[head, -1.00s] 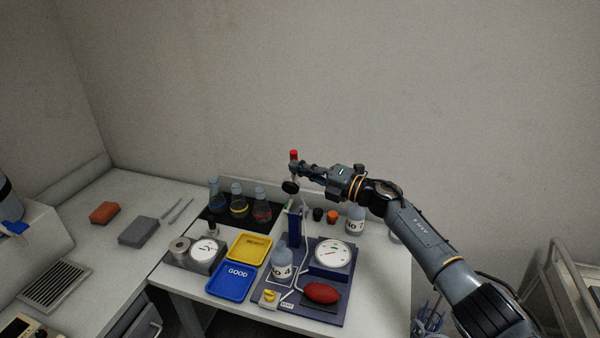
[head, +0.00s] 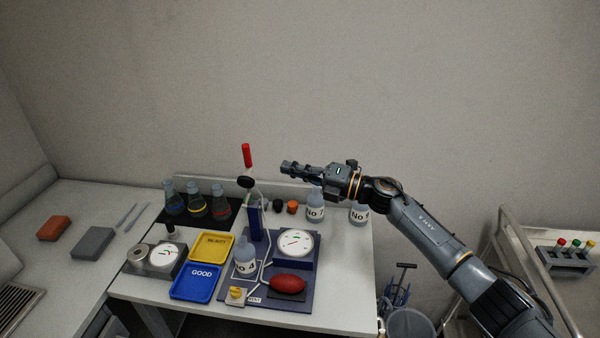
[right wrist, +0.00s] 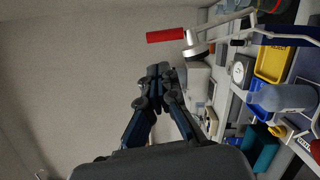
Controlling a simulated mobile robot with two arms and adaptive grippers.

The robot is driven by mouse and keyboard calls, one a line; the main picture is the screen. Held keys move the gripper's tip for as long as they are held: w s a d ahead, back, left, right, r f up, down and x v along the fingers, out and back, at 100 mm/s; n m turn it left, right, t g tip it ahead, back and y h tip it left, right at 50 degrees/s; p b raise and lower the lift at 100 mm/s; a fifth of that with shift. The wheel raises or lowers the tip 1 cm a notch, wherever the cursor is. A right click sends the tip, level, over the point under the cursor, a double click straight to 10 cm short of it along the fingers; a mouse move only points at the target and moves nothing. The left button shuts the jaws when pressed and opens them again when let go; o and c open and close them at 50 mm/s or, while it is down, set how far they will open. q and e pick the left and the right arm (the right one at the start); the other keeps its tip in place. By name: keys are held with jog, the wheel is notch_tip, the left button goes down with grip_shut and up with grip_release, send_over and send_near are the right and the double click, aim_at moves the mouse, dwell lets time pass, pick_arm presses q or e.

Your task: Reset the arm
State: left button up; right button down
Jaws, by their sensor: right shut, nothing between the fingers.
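My right arm comes in from the right in the head view, with the right gripper (head: 287,168) raised above the back of the bench. It is shut and empty; its closed fingers also show in the right wrist view (right wrist: 159,72). A red-topped tube with a black stopper (head: 246,160) stands over the blue stand, left of and apart from the gripper. It also shows in the right wrist view as a red cylinder (right wrist: 166,35) by a round knob. My left gripper is not in view.
The bench holds a blue GOOD tray (head: 196,283), a yellow tray (head: 211,246), flasks on a black mat (head: 170,212), a No 4 bottle (head: 246,262), a red bulb (head: 287,284) and a gauge (head: 296,243). A trolley with a tube rack (head: 566,258) stands at right.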

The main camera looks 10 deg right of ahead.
jog(key=s+d+f+m+t+h, duration=0.2)
jog(key=s+d+f+m+h, duration=0.2)
jog(key=s+f+m+h, duration=0.7)
jog(key=s+d+f+m+t+h, duration=0.1)
jog(key=s+d+f+m+h, duration=0.55)
jog(key=m, duration=0.85)
jog(key=s+f+m+g+y, duration=0.15)
jog(key=s+f+g, duration=0.25)
jog(key=s, duration=0.9)
jog(key=s+f+m+g, duration=0.3)
jog(key=s+g, duration=0.2)
jog(key=s, duration=0.7)
notch_tip(320, 180, down, 29)
jog(key=s+g+b, duration=0.1)
jog(key=s+b, duration=0.1)
jog(key=s, duration=0.1)
jog(key=s+d+f+g+b, duration=0.1)
jog(key=s+d+f, duration=0.2)
jog(key=s+f, duration=1.3)
jog(key=shift+f+g, duration=0.3)
jog(key=shift+f, duration=0.05)
